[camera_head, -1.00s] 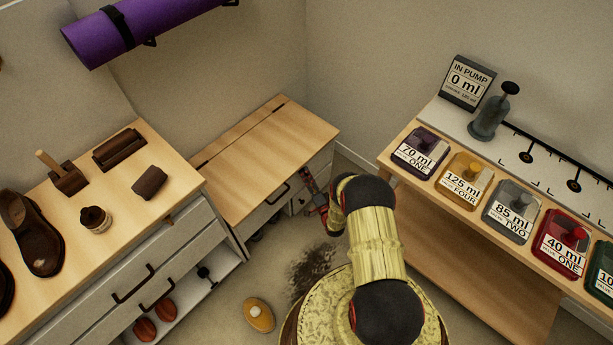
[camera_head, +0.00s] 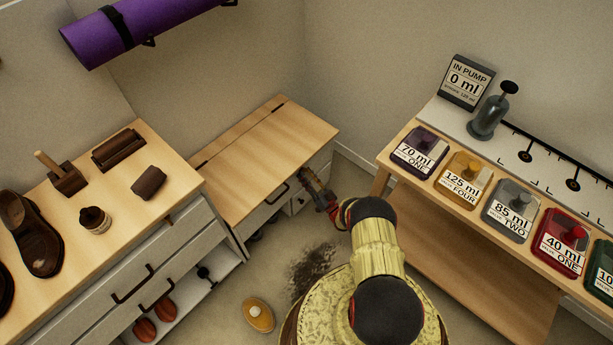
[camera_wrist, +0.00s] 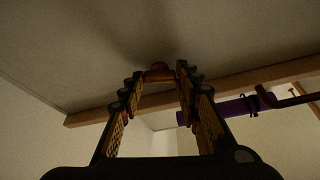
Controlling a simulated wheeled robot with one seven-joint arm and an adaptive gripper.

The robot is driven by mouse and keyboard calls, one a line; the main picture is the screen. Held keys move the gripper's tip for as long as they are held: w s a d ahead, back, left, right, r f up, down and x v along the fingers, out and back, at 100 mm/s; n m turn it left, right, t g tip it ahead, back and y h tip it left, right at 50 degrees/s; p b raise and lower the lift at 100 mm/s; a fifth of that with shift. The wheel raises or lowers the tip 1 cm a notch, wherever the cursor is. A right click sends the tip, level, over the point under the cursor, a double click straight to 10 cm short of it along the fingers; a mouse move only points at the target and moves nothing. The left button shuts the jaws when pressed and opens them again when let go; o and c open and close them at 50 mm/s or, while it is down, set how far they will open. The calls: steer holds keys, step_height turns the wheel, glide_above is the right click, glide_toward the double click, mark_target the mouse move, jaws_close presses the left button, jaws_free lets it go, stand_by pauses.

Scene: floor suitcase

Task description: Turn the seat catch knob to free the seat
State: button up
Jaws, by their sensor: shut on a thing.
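The wooden seat (camera_head: 255,150) lies flat and closed on a pale cabinet in the corner. My gripper (camera_head: 305,175) reaches to the right end of the cabinet's front, just under the seat's edge. In the wrist view my gripper (camera_wrist: 160,76) has its two fingers converging on a small orange-brown knob (camera_wrist: 159,69) against the pale panel (camera_wrist: 150,35). The fingers are shut on this knob. In the head view the knob is hidden behind the fingers, and its turn angle cannot be told.
A bench with shoes and brushes (camera_head: 125,190) stands at left. A shelf of coloured, labelled bottles (camera_head: 510,215) and a pump (camera_head: 487,118) stand at right. A round-ended brush (camera_head: 258,314) and a dark smear (camera_head: 313,268) are on the floor.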

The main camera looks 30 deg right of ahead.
steer(key=shift+f+n+y, duration=0.1)
steer(key=shift+n+y, duration=0.7)
steer(key=shift+n, duration=0.7)
steer(key=o, duration=1.2)
steer(key=shift+d, duration=0.1)
steer(key=shift+c, duration=0.2)
